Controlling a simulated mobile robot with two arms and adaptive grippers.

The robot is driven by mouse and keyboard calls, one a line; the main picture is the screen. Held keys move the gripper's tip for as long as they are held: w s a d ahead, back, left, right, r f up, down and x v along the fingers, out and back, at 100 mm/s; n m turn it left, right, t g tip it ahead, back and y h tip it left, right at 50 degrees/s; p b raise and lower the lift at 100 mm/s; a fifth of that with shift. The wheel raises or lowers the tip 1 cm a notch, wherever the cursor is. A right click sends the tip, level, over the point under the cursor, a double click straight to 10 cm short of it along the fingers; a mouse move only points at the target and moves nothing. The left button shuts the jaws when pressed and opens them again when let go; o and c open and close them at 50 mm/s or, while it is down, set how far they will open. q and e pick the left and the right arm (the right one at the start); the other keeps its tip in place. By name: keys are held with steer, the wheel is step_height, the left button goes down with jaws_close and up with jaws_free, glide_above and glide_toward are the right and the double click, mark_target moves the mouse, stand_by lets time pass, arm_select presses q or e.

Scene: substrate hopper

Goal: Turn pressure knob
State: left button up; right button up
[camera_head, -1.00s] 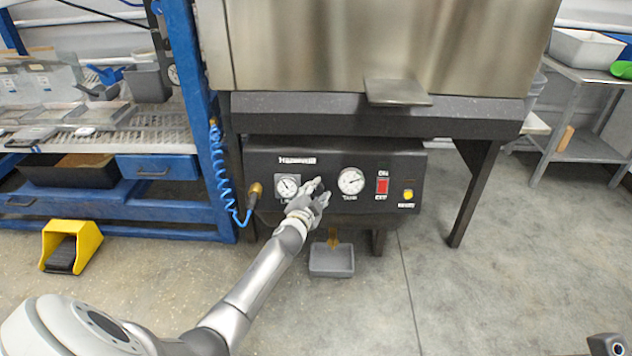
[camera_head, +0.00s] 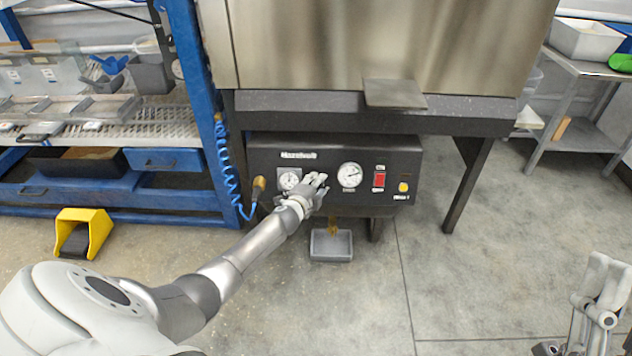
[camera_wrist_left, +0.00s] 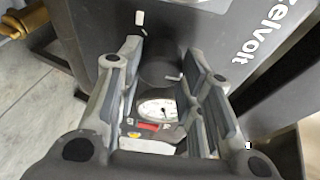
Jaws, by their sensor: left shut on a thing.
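The black control panel (camera_head: 290,153) sits under the steel hopper, with a small dial (camera_head: 289,179) on the left and a larger pressure gauge (camera_head: 350,176) to its right. My left gripper (camera_head: 318,181) is at the panel between these two dials. In the left wrist view, its fingers stand on either side of a dark round knob (camera_wrist_left: 160,68) with a thin white mark. The gripper is shut on this knob. The hand hides the knob in the head view. My right gripper (camera_head: 600,295) shows at the lower right; its finger gap is unclear.
A red switch (camera_head: 379,180) and a yellow button (camera_head: 403,188) are on the panel's right. A coiled blue hose (camera_head: 229,180) hangs at its left. A yellow pedal (camera_head: 84,232) stands left. The floor to the right is mostly clear.

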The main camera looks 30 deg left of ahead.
steer(key=w+f+g+h+p, duration=0.2)
steer(key=w+f+g, duration=0.1)
steer(key=f+g, duration=0.4)
steer(key=w+f+g+h+p, duration=0.2)
steer(key=w+f+g, duration=0.15)
steer(key=f, duration=0.55)
arm_select(q)
steer(key=shift+w+d+r+m+g+p, duration=0.1)
steer(key=shift+m+g+p, duration=0.35)
steer(key=shift+m, duration=0.85)
steer(key=shift+m+g+p, duration=0.35)
steer(key=shift+m+p, duration=0.05)
steer(key=shift+m, duration=0.9)
arm_select(e)
steer(key=s+d+f+g+h, duration=0.1)
steer(key=s+d+f+g, duration=0.2)
steer(key=f, duration=0.5)
steer(key=shift+s+m+g+h, duration=0.3)
steer(key=shift+s+g, duration=0.35)
steer(key=shift+g, duration=0.6)
arm_select(q)
steer(key=o, duration=1)
arm_select(e)
steer(key=shift+a, duration=0.1)
